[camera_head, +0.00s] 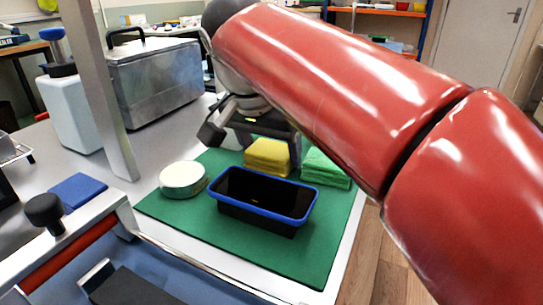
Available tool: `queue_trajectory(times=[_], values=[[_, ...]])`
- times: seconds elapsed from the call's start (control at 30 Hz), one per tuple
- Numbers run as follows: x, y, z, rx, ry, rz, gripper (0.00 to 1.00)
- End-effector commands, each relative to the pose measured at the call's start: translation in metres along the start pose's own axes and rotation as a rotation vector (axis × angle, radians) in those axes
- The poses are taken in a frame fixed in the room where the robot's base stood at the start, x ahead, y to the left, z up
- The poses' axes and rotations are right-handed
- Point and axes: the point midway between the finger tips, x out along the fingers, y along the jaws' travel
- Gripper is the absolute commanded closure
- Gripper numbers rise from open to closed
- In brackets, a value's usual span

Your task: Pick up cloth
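Two folded cloth stacks lie at the back of a green mat (190,228). The yellow cloth (268,157) is in the middle and the green cloth (326,169) is to its right. My gripper (228,138) is above and just behind the left side of the yellow cloth. One finger shows at the left, with a gap beside it, so it looks open. My red arm comes in from the right and hides part of the gripper. I see nothing held.
A black tray with a blue rim (262,211) stands on the mat in front of the cloths. A round white tin (183,180) is to its left. A blue pad (78,191), a metal box (155,80) and a white bottle (76,112) stand further left. A grey post (104,90) rises there.

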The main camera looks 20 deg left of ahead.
Motion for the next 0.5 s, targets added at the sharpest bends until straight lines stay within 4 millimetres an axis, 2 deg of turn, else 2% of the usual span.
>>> queue_trajectory(times=[0.27, 0.5], values=[[-0.002, 0.0, -0.001, 0.001, 0.001, -0.001, 0.51], [-0.024, 0.0, -0.011, 0.003, 0.002, -0.003, 0.51]])
